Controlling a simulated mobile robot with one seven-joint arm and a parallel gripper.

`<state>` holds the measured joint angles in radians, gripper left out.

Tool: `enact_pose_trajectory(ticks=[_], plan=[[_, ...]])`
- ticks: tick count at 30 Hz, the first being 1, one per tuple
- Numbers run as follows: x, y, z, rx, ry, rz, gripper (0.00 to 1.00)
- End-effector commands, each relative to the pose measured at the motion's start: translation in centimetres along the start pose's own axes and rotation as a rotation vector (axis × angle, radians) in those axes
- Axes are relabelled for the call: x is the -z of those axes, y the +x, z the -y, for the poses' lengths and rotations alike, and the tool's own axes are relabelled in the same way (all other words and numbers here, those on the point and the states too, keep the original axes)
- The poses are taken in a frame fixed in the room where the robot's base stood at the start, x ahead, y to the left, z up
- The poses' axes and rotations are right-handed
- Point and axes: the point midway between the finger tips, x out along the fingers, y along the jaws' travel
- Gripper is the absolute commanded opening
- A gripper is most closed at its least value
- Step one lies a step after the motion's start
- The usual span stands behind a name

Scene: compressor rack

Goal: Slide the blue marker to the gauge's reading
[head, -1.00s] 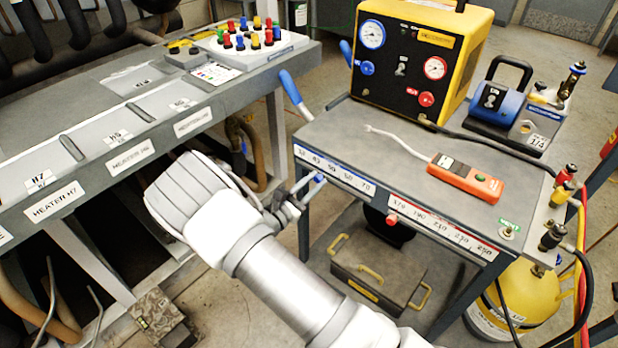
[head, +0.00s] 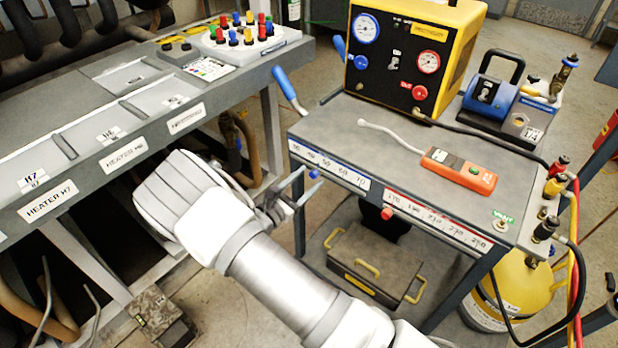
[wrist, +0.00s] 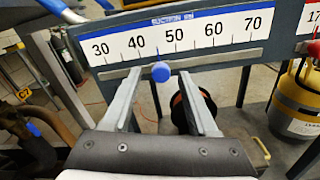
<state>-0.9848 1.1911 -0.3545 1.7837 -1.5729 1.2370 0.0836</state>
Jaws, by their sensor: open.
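The blue marker (wrist: 161,71) is a round knob on the rail under the blue-edged suction scale (wrist: 215,29). My gripper (wrist: 158,74) is open. Its fingertips are either side of the knob, with gaps visible on both sides. It also shows in the head view (head: 303,187). The blue-rimmed gauge (head: 366,27) is on the yellow machine; its needle is too small to read.
A red-edged scale (head: 437,219) with a red marker (head: 387,213) is right of the blue scale. A red-rimmed gauge (head: 429,62) is on the yellow machine (head: 450,40). An orange detector (head: 458,170) lies on the cart top. A heater bench (head: 120,130) stands at left.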

Motion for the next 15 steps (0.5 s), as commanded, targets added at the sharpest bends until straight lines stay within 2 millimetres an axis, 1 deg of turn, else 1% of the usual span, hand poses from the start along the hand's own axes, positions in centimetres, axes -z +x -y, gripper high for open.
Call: enact_pose_trajectory(ticks=[5,9,15], plan=[[-0.1,-3.7,-0.1,-0.004,0.000,-0.003,0.59],[-0.1,-7.2,-0.1,-0.004,0.000,-0.004,0.59],[-0.1,-11.9,-0.1,-0.004,0.000,-0.003,0.59]])
